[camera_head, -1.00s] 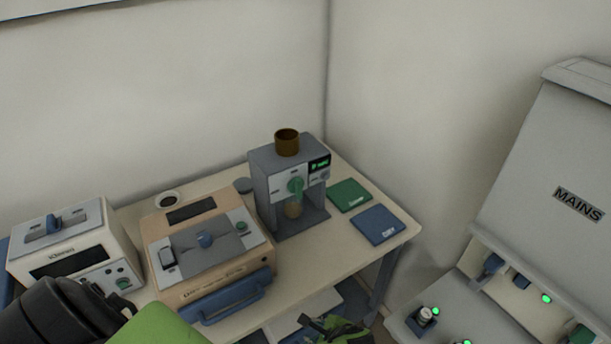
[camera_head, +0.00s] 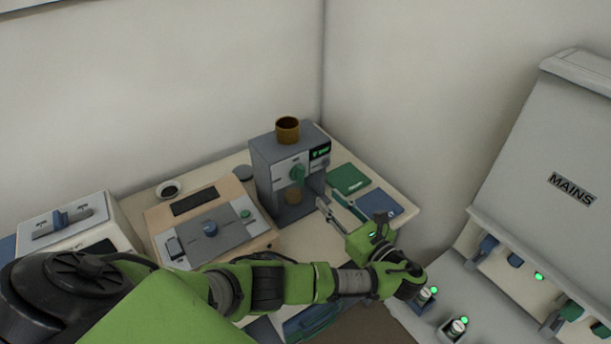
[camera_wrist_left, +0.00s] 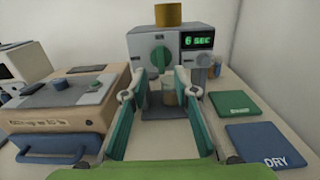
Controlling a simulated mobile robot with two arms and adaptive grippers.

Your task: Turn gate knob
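The gate knob is likely the green knob (camera_head: 297,174) on the front of a grey dispenser (camera_head: 277,158) with a brown cup-like hopper on top. The knob also shows in the left wrist view (camera_wrist_left: 160,57), upright and ahead of the fingers. My left gripper (camera_head: 350,207) is in front of and to the right of the dispenser, apart from the knob. In the left wrist view its fingers (camera_wrist_left: 160,80) are spread with nothing between them touching. A small beige cup (camera_wrist_left: 168,94) stands in the dispenser's bay, seen between the fingers. My right gripper is not in view.
A beige furnace (camera_head: 150,215) with a blue handle stands left of the dispenser, and a white device (camera_head: 117,222) is farther left. A green pad (camera_head: 348,179) and a blue pad (camera_head: 385,200) lie to the right. A MAINS panel (camera_head: 545,170) stands at the right.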

